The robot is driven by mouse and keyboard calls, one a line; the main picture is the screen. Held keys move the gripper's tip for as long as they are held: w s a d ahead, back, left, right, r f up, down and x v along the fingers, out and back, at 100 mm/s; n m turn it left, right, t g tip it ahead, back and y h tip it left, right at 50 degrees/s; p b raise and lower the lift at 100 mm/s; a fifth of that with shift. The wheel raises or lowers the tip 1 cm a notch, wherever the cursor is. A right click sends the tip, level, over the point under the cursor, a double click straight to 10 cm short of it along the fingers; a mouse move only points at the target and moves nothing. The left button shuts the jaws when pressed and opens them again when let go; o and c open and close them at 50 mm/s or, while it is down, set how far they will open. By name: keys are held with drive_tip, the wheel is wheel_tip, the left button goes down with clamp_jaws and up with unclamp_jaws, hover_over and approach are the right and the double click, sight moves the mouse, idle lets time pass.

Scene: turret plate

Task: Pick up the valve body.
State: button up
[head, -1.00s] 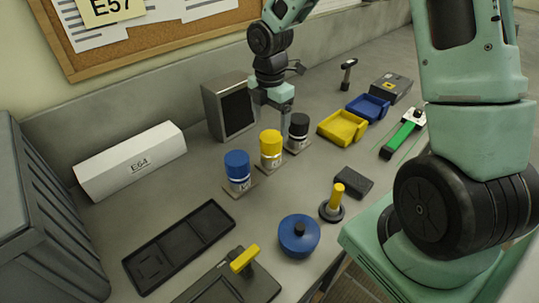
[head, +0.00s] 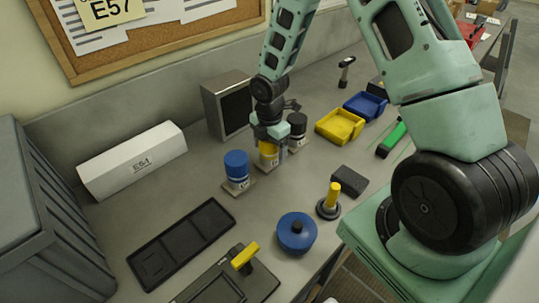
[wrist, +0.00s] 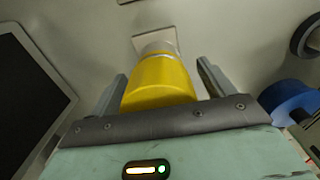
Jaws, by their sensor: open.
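A yellow-capped cylinder (head: 267,150) with a pale lower body stands upright on a small square plate, in the middle of a row between a blue-capped one (head: 237,165) and a black-capped one (head: 297,125). No readable label shows which of these is the valve body. My gripper (head: 270,133) is over the yellow-capped cylinder, pointing down, and hides part of its top. In the wrist view the yellow cap (wrist: 160,80) lies between the two open fingers (wrist: 162,68). Whether the fingers touch it I cannot tell.
A dark box (head: 227,105) stands behind the row. A yellow bin (head: 340,126) and a blue bin (head: 366,106) lie to the right.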

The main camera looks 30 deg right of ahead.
drive_tip(key=c, duration=1.5)
drive_tip(key=shift+r, duration=0.1)
